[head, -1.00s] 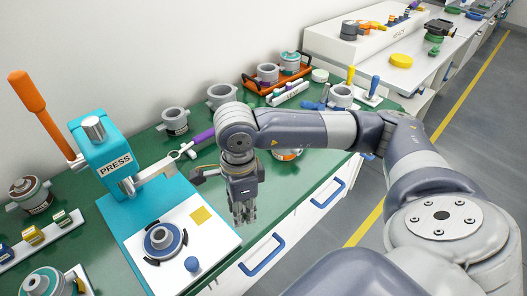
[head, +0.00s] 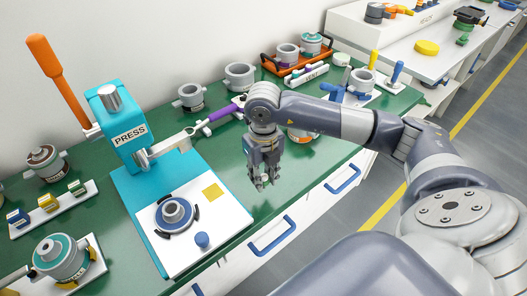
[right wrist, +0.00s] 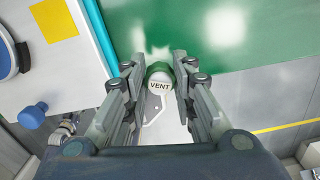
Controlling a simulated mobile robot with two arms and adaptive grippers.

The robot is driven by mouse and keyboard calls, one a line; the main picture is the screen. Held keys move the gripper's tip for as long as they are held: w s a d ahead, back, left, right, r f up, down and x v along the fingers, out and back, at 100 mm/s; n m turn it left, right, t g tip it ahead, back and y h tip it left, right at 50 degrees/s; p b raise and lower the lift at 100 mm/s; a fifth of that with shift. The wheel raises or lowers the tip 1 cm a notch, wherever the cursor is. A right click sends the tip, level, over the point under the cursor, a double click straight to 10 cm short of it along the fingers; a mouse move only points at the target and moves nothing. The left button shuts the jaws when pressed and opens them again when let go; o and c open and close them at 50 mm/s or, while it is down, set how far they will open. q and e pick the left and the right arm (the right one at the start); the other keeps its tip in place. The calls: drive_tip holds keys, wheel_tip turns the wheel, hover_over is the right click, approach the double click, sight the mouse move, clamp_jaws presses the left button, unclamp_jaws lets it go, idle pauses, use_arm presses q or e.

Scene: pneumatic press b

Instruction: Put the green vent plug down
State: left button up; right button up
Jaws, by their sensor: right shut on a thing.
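The green vent plug (right wrist: 160,72) shows in the right wrist view, with a green rim and a white face reading "VENT". My right gripper (right wrist: 159,78) is shut on it, with a finger on each side. In the head view my right gripper (head: 264,183) points down over the green bench top, to the right of the press's white board. The plug cannot be made out there. How high it is above the bench is hard to tell. My left gripper is not in view.
The turquoise press (head: 122,130) has a white board (head: 190,262) with a yellow square (head: 212,192) and a blue knob (head: 202,240). Grey pots and an orange tray (head: 272,66) stand along the back. Bare green bench (head: 315,172) lies right of the gripper.

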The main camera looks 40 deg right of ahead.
drive_tip(key=w+d, duration=0.1)
drive_tip(key=w, duration=0.2)
drive_tip(key=w+d+p, duration=0.1)
drive_tip(key=w+d, duration=0.1)
drive_tip(key=w+d+f, duration=0.1)
drive_tip(key=w, duration=0.2)
drive_tip(key=shift+w+d+p, duration=0.35)
drive_tip(key=shift+d+p, duration=0.05)
drive_tip(key=shift+f+p, duration=0.7)
drive_tip(key=shift+f, duration=1.2)
drive_tip(key=o, duration=0.8)
drive_tip(key=shift+r, duration=0.1)
drive_tip(key=shift+r, duration=0.25)
drive_tip(key=shift+r+b, duration=1.4)
drive_tip(key=shift+r, duration=4.45)
